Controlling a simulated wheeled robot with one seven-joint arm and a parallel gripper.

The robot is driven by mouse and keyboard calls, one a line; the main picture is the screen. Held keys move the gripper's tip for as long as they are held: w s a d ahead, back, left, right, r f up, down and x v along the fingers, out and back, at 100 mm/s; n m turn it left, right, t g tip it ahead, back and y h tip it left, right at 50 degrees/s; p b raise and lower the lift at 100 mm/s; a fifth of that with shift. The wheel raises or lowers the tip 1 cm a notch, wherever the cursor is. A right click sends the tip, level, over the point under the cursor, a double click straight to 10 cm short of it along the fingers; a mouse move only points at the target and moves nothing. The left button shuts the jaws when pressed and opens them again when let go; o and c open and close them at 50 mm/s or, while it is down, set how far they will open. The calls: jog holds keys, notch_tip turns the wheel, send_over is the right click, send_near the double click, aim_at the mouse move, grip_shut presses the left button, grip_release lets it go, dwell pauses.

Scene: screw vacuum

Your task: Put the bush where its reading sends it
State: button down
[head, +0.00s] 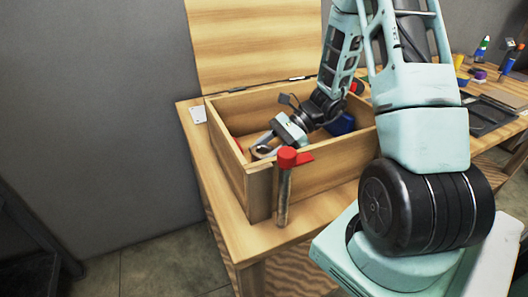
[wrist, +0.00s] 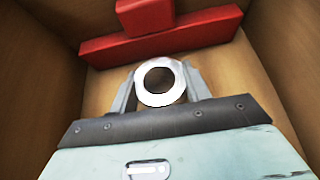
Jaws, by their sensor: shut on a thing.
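The bush (wrist: 160,101) is a short, shiny metal ring with a round hole. In the wrist view it sits between the two grey fingers of my gripper (wrist: 160,84), which is shut on it. In the head view my gripper (head: 264,149) reaches down inside an open wooden box (head: 325,157), near its left end. The bush is small there and partly hidden by the fingers. No reading or display shows clearly in either view.
A red T-shaped piece (wrist: 160,42) lies in the box beyond the bush. A blue object (head: 341,124) lies at the box's right. A metal post with a red top (head: 287,157) stands against the front wall. The lid (head: 255,40) is raised. A white card (head: 198,114) lies left.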

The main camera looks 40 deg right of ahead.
jog(key=shift+f, duration=0.1)
jog(key=c, duration=0.7)
grip_release()
jog(key=shift+d+r, duration=0.15)
jog(key=shift+r, duration=0.15)
jog(key=v, duration=1.1)
jog(key=shift+s+d+r, duration=0.1)
jog(key=shift+d+r, duration=0.05)
jog(key=shift+d, duration=0.15)
jog(key=shift+p, duration=0.35)
